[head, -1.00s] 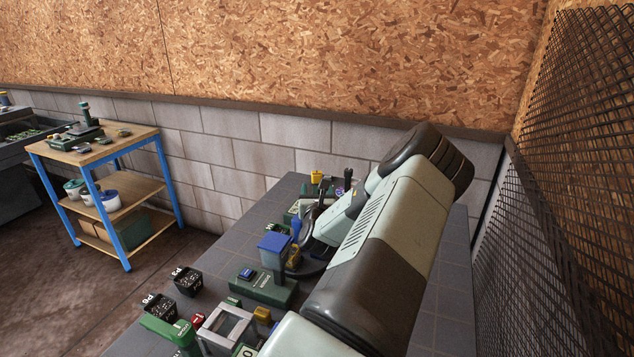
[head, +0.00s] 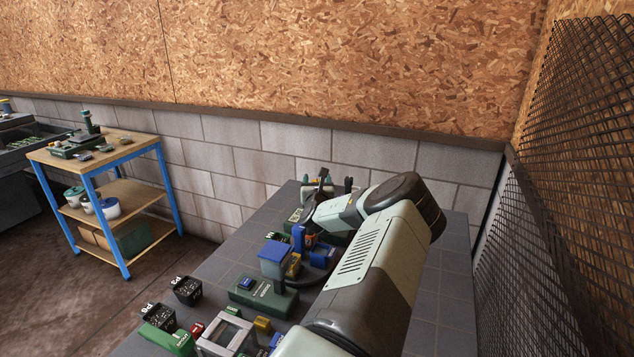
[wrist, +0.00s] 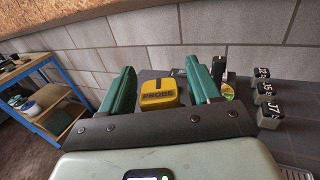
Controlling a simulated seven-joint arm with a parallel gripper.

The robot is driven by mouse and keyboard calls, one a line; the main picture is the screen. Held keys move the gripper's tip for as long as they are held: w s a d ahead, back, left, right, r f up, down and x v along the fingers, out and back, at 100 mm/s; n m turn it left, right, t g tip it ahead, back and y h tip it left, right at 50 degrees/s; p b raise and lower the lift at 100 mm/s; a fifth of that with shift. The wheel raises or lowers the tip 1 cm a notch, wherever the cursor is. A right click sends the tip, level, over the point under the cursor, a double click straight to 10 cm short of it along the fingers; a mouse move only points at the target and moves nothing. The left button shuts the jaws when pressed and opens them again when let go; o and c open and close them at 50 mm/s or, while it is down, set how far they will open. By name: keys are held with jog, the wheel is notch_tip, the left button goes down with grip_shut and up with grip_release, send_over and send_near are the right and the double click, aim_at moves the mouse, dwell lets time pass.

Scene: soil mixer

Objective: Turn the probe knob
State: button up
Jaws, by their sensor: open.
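The yellow probe knob (wrist: 158,102) is a chunky block with PROBE written on its front, in the middle of the wrist view. A dark mark runs along its top. My gripper (wrist: 160,68) has two green fingers spread wide, one on each side of the knob in the picture. The fingers look apart from the knob, with clear gaps on both sides; how far it lies below or beyond the tips I cannot tell. In the head view my gripper (head: 320,190) is over the far end of the bench, and the yellow knob is hidden there.
Dark cubes marked with white labels (wrist: 265,92) stand to the right in the wrist view. A dark upright post (wrist: 219,65) is close to the right finger. The bench (head: 225,262) holds a blue-lidded box (head: 275,258) and a green unit (head: 262,297). A mesh fence (head: 570,180) stands at right.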

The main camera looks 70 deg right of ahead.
jog(key=shift+c, duration=0.4)
jog(key=c, duration=0.9)
jog(key=shift+g, duration=0.3)
jog(key=shift+s+f+m+g+h, duration=0.1)
jog(key=shift+m+g+h, duration=0.15)
jog(key=shift+m+g, duration=0.4)
jog(key=shift+s+f+m+g+h, duration=0.1)
jog(key=shift+m+g+h, duration=0.15)
jog(key=shift+m+g, duration=0.4)
jog(key=m+g, duration=0.2)
jog(key=g, duration=0.2)
jog(key=shift+r+g, duration=0.1)
jog(key=shift+g, duration=0.2)
jog(key=m+g, duration=0.2)
jog(key=m+g+y, duration=0.1)
jog(key=m+g, duration=0.1)
jog(key=g, duration=0.1)
jog(key=s+m+g+y, duration=0.1)
jog(key=g, duration=0.2)
jog(key=shift+s+a+m, duration=0.1)
jog(key=shift+m, duration=0.3)
jog(key=shift+r, duration=0.1)
